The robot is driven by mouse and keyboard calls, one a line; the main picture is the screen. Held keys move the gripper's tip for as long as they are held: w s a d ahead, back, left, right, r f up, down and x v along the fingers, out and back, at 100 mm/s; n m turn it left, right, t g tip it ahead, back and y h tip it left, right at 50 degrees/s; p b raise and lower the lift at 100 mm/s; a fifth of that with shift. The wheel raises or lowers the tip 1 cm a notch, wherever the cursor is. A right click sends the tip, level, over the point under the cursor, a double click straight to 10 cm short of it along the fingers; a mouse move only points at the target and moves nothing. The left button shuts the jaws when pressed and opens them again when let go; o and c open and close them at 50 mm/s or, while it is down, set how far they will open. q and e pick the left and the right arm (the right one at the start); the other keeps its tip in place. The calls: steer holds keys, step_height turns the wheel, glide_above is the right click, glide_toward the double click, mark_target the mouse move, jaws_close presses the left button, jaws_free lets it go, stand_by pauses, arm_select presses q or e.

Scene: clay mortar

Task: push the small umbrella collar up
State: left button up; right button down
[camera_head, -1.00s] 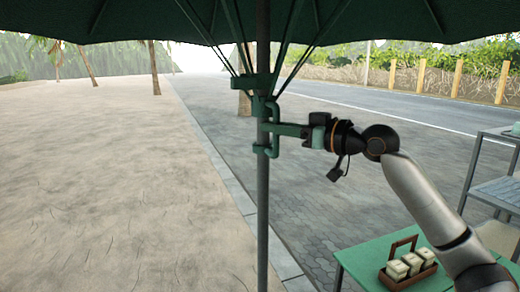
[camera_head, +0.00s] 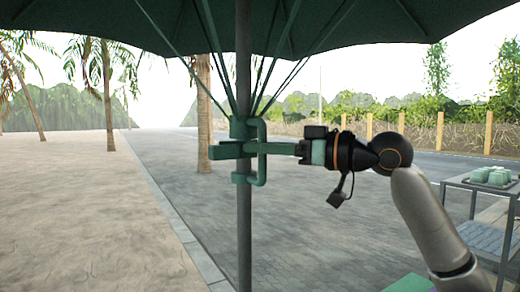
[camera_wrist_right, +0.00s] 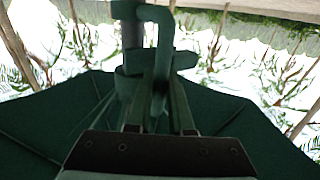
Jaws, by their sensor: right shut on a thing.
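The small green umbrella collar (camera_head: 240,130) sits around the grey pole (camera_head: 244,230), just under where the thin ribs converge. A green bracket-shaped handle stands out on its right side. My right gripper (camera_head: 280,148) comes in from the right at the handle's height, its green fingers shut on the handle. The right wrist view shows the handle (camera_wrist_right: 162,50) between my finger ends, with the pole (camera_wrist_right: 131,35) behind. A green block (camera_head: 224,152) juts left of the pole at finger height; I cannot tell which part it belongs to. My left gripper is not in view.
The dark green canopy (camera_head: 330,28) spreads overhead, with ribs (camera_head: 290,70) slanting down to the pole. A metal table (camera_head: 485,190) with green items stands at the right. Open sand lies left, paving and road behind.

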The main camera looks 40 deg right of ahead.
steer(key=c, duration=0.8)
jaws_free()
steer(key=shift+f, duration=0.1)
steer(key=shift+s, duration=0.1)
steer(key=shift+s+d+f+b, duration=0.1)
steer(key=shift+s+d+b, duration=0.1)
steer(key=shift+b, duration=0.15)
steer(key=b+v, duration=0.5)
steer(key=v, duration=0.7)
steer(key=shift+a, duration=0.1)
